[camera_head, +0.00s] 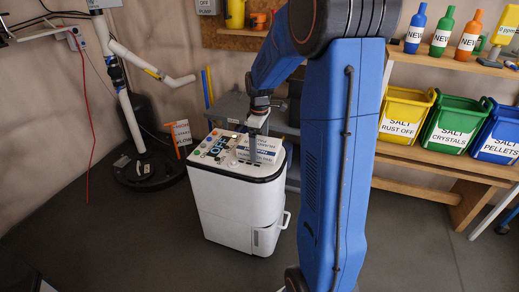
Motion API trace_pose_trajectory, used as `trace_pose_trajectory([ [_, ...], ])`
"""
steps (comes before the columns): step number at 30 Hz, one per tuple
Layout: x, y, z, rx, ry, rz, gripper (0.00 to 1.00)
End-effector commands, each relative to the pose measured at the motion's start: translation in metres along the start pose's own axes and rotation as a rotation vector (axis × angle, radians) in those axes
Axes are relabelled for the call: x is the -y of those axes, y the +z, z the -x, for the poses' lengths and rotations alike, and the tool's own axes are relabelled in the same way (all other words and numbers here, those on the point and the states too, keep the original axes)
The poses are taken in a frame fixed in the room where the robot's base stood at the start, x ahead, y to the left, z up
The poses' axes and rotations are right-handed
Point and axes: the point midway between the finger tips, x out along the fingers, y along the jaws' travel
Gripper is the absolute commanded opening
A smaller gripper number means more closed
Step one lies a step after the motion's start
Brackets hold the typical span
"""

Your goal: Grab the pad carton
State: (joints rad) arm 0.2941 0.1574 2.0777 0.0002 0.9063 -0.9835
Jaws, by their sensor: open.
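A white carton with blue bands and printed text (265,151), which looks like the pad carton, is on top of the white appliance (230,207), at the right part of its control panel. Its print is too small to read surely. My gripper (257,130) points down right at the carton's upper left side. The gripper is open. Its fingers are small in view, and I cannot tell whether they touch the carton or straddle it. My blue arm crosses the middle of the picture and hides what is behind it.
A grey bench (226,108) stands behind the appliance. At right, a wooden shelf (440,160) bears yellow (403,110), green (452,122) and blue (500,132) salt bins. A white pipe stand with a black base (140,172) is at left. The floor around the appliance's front is clear.

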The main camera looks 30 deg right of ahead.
Motion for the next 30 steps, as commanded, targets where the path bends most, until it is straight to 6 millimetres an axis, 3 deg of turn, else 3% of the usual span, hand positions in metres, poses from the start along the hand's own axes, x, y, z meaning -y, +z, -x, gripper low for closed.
trace_pose_trajectory([
  [8,0.0,0.0,-0.003,0.0,0.0,0.0,1.0],
  [13,0.0,0.0,-0.003,0.0,0.0,0.0,0.61],
  [23,0.0,0.0,0.003,-0.001,0.002,0.0,0.61],
  [30,-0.001,0.0,0.039,-0.002,0.003,0.0,0.61],
])
